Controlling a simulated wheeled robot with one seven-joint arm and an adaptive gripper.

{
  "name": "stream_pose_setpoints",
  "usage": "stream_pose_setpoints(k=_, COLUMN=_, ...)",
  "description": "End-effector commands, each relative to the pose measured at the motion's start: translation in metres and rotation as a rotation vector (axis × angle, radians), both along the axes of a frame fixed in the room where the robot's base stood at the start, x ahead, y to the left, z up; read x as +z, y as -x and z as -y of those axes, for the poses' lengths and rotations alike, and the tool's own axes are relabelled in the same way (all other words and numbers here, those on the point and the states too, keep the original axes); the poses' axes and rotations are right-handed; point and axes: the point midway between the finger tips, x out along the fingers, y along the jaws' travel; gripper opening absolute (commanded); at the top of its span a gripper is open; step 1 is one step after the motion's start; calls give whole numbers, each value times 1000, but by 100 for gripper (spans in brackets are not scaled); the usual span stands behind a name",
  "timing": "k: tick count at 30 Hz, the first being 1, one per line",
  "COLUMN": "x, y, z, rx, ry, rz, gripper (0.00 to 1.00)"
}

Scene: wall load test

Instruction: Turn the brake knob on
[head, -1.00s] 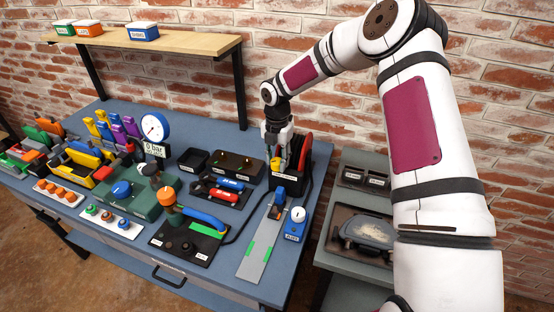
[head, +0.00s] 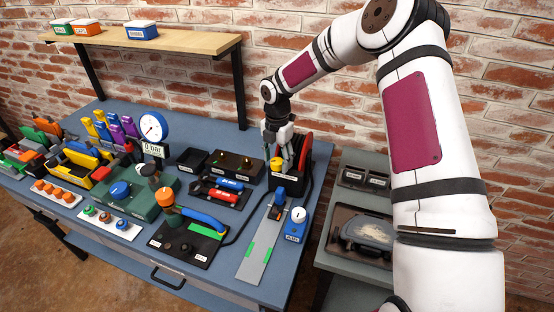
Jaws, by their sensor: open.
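A small yellow knob (head: 277,164) sits on the front of a black stand (head: 297,183) with a red wheel (head: 305,150), at the back right of the bench. My gripper (head: 281,154) points down right at the yellow knob, its fingers open. I cannot tell whether they touch the knob, and they partly cover it. A blue box (head: 295,226) with a white round knob (head: 298,214) stands in front, to the right. The labels are too small to read, so I cannot confirm which knob is the brake.
A grey plate with green strips (head: 259,250) and a blue-handled lever unit (head: 204,219) lie in front. A tray with red and blue tools (head: 222,191) and a black box (head: 236,166) stand left of my gripper. A wooden shelf (head: 160,42) hangs behind.

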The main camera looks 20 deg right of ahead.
Motion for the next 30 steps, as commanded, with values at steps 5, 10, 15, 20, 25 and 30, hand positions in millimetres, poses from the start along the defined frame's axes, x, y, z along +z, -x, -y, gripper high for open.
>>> stream_pose_setpoints(k=5, x=25, y=-1, z=1, rx=-1, ry=1, rz=5, gripper=54)
stream_pose_setpoints(k=10, x=61, y=-1, z=0, rx=0, ry=1, rz=6, gripper=54)
stream_pose_setpoints(k=15, x=92, y=-1, z=1, rx=-1, ry=0, rz=4, gripper=54)
stream_pose_setpoints(k=20, x=110, y=-1, z=1, rx=-1, ry=0, rz=3, gripper=54)
stream_pose_setpoints(k=25, x=117, y=0, z=0, rx=-1, ry=0, rz=1, gripper=54)
stream_pose_setpoints(k=30, x=117, y=0, z=0, rx=-1, ry=0, rz=1, gripper=54)
